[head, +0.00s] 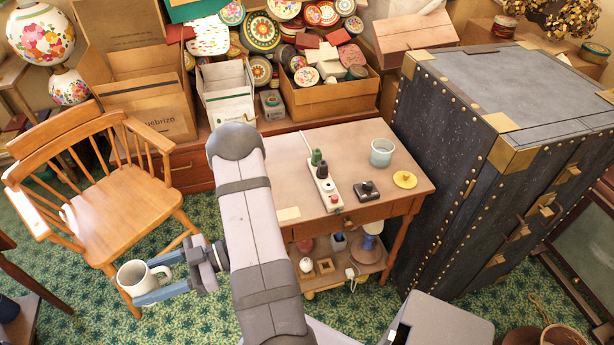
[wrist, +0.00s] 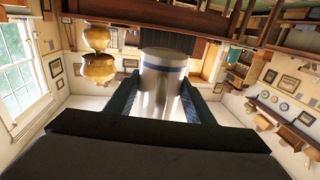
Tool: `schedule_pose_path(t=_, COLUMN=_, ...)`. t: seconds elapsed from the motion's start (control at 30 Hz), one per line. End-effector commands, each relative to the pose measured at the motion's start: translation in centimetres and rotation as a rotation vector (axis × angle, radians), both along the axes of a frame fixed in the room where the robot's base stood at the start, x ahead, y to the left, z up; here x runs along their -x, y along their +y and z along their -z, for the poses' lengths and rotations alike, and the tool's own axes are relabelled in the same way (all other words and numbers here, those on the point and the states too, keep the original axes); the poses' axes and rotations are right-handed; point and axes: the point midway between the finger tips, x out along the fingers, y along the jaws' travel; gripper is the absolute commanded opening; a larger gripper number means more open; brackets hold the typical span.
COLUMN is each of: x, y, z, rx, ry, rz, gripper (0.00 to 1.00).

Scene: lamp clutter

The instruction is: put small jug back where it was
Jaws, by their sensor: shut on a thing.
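The small jug (head: 133,274) is white with a handle and looks upright in the head view. My gripper (head: 146,282) is shut on it, with blue fingers on its sides, in front of the wooden chair and left of the small table. In the wrist view the jug (wrist: 162,85) shows as a pale cylinder with a blue band, between the two dark fingers of my gripper (wrist: 160,98). Part of the jug is hidden by the gripper in the wrist view.
The small table (head: 290,142) holds a power strip (head: 323,186), a black switch box (head: 366,191), a teal cup (head: 382,152) and a yellow lid (head: 405,179). Its front left top is mostly bare. A wooden chair (head: 130,185) stands left, a studded trunk (head: 440,150) right.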

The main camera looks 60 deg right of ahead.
Motion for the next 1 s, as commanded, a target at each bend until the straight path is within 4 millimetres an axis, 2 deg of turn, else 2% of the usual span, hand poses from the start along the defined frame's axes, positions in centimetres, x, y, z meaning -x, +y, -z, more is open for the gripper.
schedule_pose_path(t=0.17, x=0.0, y=-2.8, z=0.1, rx=0.000, ry=-0.003, rz=0.076, gripper=0.12)
schedule_pose_path(t=0.27, x=0.1, y=-5.7, z=-0.1, rx=0.001, ry=-0.005, rz=0.147, gripper=0.12)
schedule_pose_path(t=0.47, x=1.3, y=-13.6, z=-1.3, rx=0.004, ry=-0.007, rz=0.344, gripper=0.12)
schedule_pose_path(t=0.8, x=4.5, y=-28.2, z=-4.9, rx=0.004, ry=-0.006, rz=0.806, gripper=0.12)
schedule_pose_path(t=1.0, x=5.6, y=-34.8, z=-7.2, rx=0.002, ry=-0.007, rz=1.049, gripper=0.12)
